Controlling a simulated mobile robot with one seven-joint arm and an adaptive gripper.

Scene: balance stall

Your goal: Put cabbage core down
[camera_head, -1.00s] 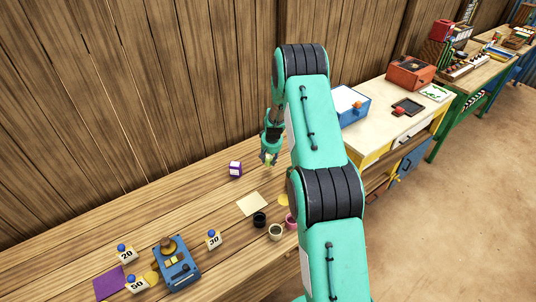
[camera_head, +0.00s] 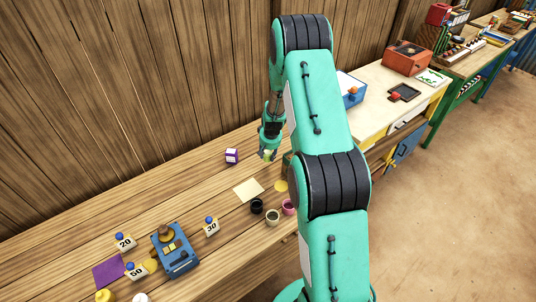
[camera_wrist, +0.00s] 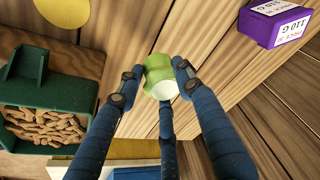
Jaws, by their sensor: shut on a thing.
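The cabbage core (camera_wrist: 160,76) is a small, light green, waisted piece with a pale end face. My gripper (camera_wrist: 158,80) is shut on it, with dark blue fingers around its sides. In the head view my gripper (camera_head: 268,152) holds the core (camera_head: 268,155) over the far part of the wooden bench (camera_head: 205,200), right of the purple box (camera_head: 231,156). I cannot tell whether the core touches the bench.
The purple box also shows in the wrist view (camera_wrist: 272,24), labelled 110 G. A green crate (camera_wrist: 27,90) of peanut-like pieces is at left there. A yellow disc (camera_head: 281,186), paper sheet (camera_head: 248,190) and small cups (camera_head: 272,217) lie nearer. Bench between box and sheet is clear.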

